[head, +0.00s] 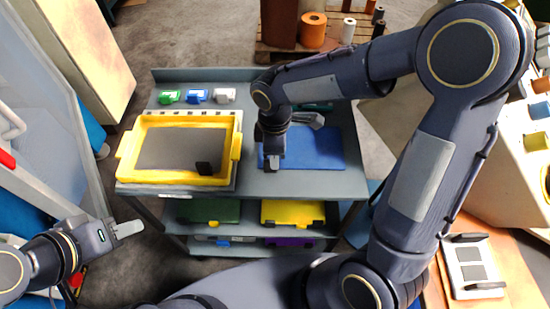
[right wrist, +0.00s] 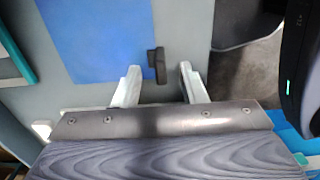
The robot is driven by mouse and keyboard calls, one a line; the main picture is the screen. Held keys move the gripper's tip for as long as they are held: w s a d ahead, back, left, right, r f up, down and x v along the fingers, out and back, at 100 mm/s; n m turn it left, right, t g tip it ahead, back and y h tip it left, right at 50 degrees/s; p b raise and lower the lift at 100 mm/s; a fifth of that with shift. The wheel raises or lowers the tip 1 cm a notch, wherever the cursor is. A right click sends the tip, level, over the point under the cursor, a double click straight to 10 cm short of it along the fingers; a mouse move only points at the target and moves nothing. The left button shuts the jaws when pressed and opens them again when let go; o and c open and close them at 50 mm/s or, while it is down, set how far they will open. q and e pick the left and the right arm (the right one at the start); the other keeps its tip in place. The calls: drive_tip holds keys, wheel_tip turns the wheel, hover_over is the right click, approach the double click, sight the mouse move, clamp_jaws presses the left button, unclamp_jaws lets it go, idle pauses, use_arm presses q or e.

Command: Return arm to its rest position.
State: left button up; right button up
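My right arm reaches over the work table, and its gripper (head: 275,150) is at the left edge of the blue mat (head: 320,150). In the right wrist view the two pale fingers of this gripper (right wrist: 160,82) stand apart. A small black block (right wrist: 156,65) shows on the mat's edge between the fingertips, with visible gaps on both sides. My left gripper (head: 128,229) is at the lower left, clear of the table; its fingers look like one pale piece, so its opening cannot be told.
A yellow-rimmed tray (head: 128,160) with a dark piece (head: 204,168) in it stands left on the table (head: 180,78). Green, blue and white small items (head: 197,96) line the back. A lower shelf holds yellow (head: 290,212) and green (head: 208,210) cases. A wooden surface (head: 510,285) is lower right.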

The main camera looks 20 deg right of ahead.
drive_tip(key=shift+r, duration=1.8)
drive_tip(key=s+d+r+m+t+y, duration=0.2)
drive_tip(key=s+d+r+m, duration=0.1)
drive_tip(key=s+m, duration=0.5)
drive_tip(key=s+d+r+m+t+y, duration=0.1)
drive_tip(key=s+d+r+m+t, duration=0.2)
drive_tip(key=s+d+m, duration=0.3)
drive_tip(key=shift+s+r+m+t+y, duration=0.3)
drive_tip(key=shift+s+r+m+y, duration=0.1)
drive_tip(key=shift+s+m, duration=0.8)
drive_tip(key=shift+d, duration=0.1)
